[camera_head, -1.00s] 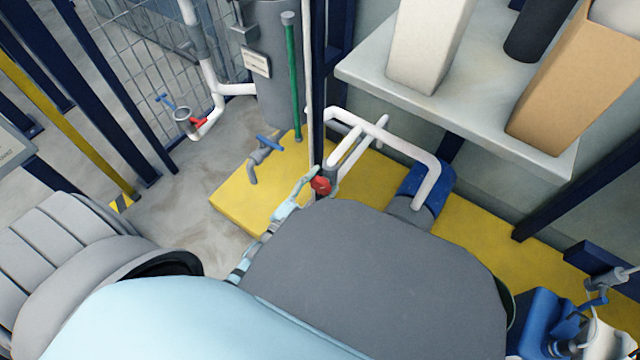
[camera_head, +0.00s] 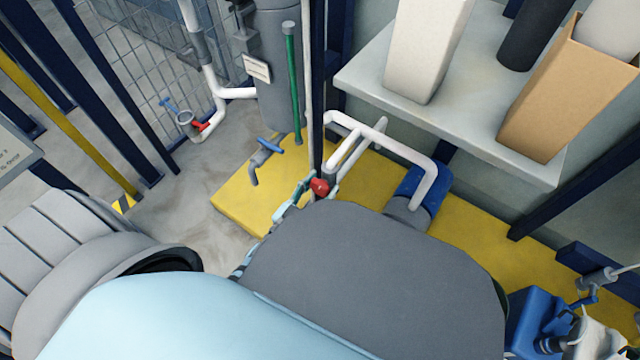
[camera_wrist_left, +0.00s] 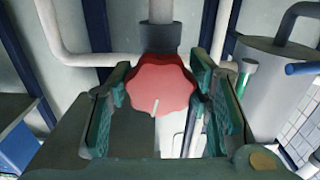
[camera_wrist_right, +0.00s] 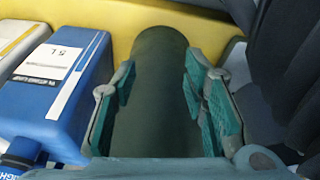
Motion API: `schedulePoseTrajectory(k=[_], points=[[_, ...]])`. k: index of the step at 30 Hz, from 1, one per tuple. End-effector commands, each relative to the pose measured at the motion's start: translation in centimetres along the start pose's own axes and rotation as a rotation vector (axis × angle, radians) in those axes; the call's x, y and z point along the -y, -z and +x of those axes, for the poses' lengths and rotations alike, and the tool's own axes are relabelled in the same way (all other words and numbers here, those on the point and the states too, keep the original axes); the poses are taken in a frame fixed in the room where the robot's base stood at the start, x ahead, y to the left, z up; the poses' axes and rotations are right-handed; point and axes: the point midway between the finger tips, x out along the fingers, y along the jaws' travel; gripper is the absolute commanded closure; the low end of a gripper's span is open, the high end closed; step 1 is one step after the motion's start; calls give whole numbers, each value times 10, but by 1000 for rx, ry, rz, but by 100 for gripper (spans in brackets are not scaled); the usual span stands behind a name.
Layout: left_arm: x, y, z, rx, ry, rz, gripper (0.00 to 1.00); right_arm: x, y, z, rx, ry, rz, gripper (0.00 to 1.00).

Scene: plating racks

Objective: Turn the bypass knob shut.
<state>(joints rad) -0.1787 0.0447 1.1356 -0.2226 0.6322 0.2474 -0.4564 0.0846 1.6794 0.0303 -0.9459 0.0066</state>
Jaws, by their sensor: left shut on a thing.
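The red knob (camera_head: 320,187) with a lobed rim sits on the white pipework in the head view. In the head view my left gripper (camera_head: 308,190) is mostly hidden behind my arm. My right gripper (camera_wrist_right: 163,85) has its fingers wide apart in the right wrist view, with a dark green cylinder (camera_wrist_right: 157,65) beyond and between them.
A blue valve handle (camera_head: 270,145) stands left of the knob above a yellow platform (camera_head: 232,198). A red handle (camera_head: 200,126) is on white pipe further left. A grey shelf (camera_head: 450,125) with boxes overhangs at right. A blue container (camera_wrist_right: 60,95) is beside my right gripper.

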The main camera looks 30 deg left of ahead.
Motion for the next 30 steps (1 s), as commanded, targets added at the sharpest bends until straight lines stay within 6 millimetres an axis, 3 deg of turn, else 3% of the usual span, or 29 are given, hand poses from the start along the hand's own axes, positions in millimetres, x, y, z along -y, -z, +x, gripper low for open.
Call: schedulePoseTrajectory(k=[12,29,30], points=[[-2,-1,-1,4,0,-221,82,-1,-9,16,-10,-1,16,60],[-2,-2,-1,5,0,-257,82,-2,-11,18,-12,-1,18,60],[-2,-2,-1,5,0,-257,48,-2,-11,18,-11,-1,18,60]])
